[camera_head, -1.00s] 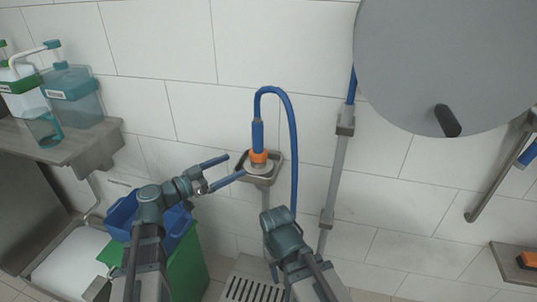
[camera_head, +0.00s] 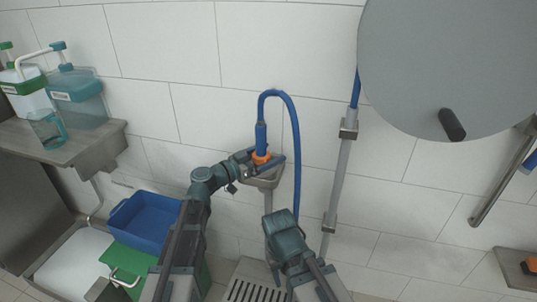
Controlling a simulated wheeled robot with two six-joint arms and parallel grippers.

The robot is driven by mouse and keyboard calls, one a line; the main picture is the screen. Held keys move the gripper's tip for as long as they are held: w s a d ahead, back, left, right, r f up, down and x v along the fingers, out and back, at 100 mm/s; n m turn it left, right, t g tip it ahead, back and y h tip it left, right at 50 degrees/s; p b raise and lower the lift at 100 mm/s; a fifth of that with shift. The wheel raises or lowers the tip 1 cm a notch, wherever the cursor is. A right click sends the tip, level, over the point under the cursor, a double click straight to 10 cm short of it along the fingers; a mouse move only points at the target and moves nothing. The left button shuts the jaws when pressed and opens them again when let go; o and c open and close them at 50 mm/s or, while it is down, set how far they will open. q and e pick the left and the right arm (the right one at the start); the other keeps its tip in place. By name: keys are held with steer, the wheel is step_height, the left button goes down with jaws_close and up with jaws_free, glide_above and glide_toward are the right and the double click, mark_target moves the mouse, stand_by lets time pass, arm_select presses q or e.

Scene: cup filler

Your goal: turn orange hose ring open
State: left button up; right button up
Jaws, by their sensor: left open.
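The orange hose ring (camera_head: 261,157) sits at the lower end of the blue hose nozzle (camera_head: 261,136), which stands upright in a grey wall holder (camera_head: 264,181). The blue hose (camera_head: 295,150) loops up from the nozzle and down to its right. My left gripper (camera_head: 264,159) is open, with its fingers on either side of the ring. I cannot tell whether they touch it. The fingers hide part of the ring. My right arm shows at the lower middle, pointing up toward the wall. Its fingers cannot be made out.
A large grey disc with a black handle (camera_head: 452,124) is at the upper right. A vertical pipe (camera_head: 338,190) runs down right of the hose. A shelf (camera_head: 92,148) with bottles is at the left, above a blue bin (camera_head: 147,222). A floor drain grate (camera_head: 252,290) lies below.

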arm_select(q)
steer(key=c, duration=1.4)
steer(key=shift+o, duration=0.2)
steer(key=shift+n+t+y, duration=0.3)
steer(key=n+t+y, duration=0.3)
steer(key=shift+w+a, duration=0.1)
steer(key=shift+a, duration=0.05)
steer(key=n+t+y, duration=0.1)
steer(key=n+y, duration=0.1)
steer(key=y, duration=0.1)
steer(key=n+t+y, duration=0.1)
steer(key=shift+w+a+t, duration=0.3)
steer(key=shift+w+a+n+t+y, duration=0.1)
steer(key=shift+a+n+t+y, duration=0.15)
steer(key=shift+n+y, duration=0.65)
steer(key=shift+w+a+n+t+y, duration=0.15)
steer(key=shift+n+t+y, duration=0.25)
steer(key=shift+y, duration=0.9)
steer(key=shift+s, duration=0.1)
